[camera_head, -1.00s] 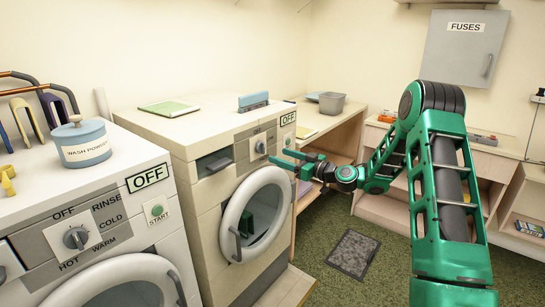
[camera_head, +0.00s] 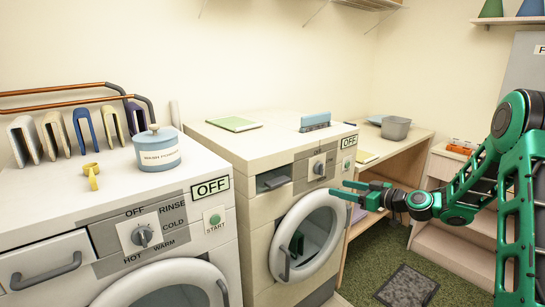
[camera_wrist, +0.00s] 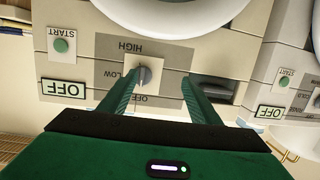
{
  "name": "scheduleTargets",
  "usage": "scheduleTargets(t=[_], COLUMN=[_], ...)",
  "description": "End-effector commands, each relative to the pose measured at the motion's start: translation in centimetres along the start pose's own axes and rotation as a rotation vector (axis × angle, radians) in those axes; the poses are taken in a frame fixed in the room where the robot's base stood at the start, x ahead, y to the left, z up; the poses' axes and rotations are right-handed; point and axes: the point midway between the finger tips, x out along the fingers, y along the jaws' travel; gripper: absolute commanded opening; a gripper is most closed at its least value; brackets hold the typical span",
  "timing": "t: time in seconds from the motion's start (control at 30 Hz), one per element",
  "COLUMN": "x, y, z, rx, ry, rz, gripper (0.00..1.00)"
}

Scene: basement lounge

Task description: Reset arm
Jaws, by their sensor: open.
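My gripper (camera_head: 357,191) is open and empty, held out in front of the right-hand machine (camera_head: 250,200), close to its round door (camera_head: 308,236). In the wrist view, the two green fingers (camera_wrist: 157,88) stand apart on either side of that machine's dial (camera_wrist: 145,76). I cannot tell whether the fingers touch the machine. The dial also shows in the head view (camera_head: 319,168), and an OFF label sits to its right. The machine's small drawer (camera_head: 273,179) is partly open.
The left machine (camera_head: 215,250) carries a blue wash powder jar (camera_head: 158,150), a yellow object (camera_head: 91,175) and several folded pieces on a rack. A desk (camera_head: 395,150) with a grey container (camera_head: 395,128) stands behind my arm. A mat (camera_head: 407,287) lies on the green floor.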

Motion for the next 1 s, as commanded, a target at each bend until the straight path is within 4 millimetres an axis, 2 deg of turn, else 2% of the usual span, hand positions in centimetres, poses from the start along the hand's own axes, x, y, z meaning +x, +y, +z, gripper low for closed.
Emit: scheduleTargets(t=[0.1, 0.27, 0.47, 0.77, 1.0], x=[-1.8, -5.5, -12.2, -24.9, -35.8], y=[-2.2, -4.3, -6.4, -10.2, -15.2], z=[0.5, 2.1, 3.7, 5.0, 5.7], rx=[0.002, 0.043, 0.138, 0.369, 0.631], ry=[-0.157, -0.375, -0.627, -0.932, -1.094], rz=[-0.023, -0.009, 0.074, 0.306, 0.54], gripper=[0.57, 0.57, 0.57, 0.57, 0.57])
